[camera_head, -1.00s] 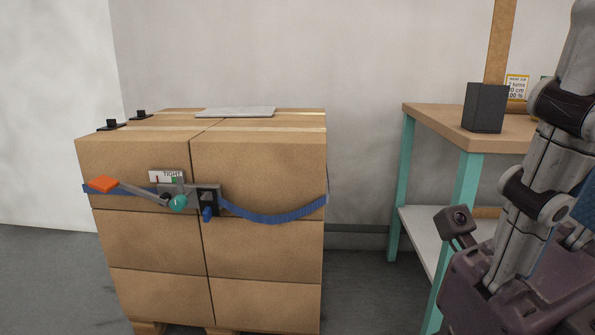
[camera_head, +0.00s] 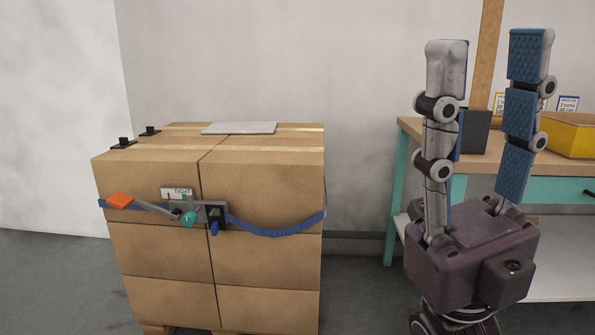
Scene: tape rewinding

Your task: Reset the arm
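My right gripper (camera_head: 488,60) stands upright at the right of the head view, fingers pointing up. Its two blue-padded fingers are wide apart with nothing between them. It is in front of the workbench and to the right of the stack of cardboard boxes (camera_head: 262,185), apart from both. A blue strap (camera_head: 282,230) runs across the front of the stack. It has a metal ratchet (camera_head: 213,212) with an orange-ended handle (camera_head: 120,200), a teal knob (camera_head: 189,219) and a gauge (camera_head: 176,194) reading "TIGHT". My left gripper is not in view.
A workbench (camera_head: 408,128) with teal legs stands behind my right gripper. It holds a dark block (camera_head: 474,132) and a yellow bin (camera_head: 572,135). A grey sheet (camera_head: 239,128) and black corner pieces (camera_head: 150,131) lie on the boxes. Floor shows at the left (camera_head: 50,280).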

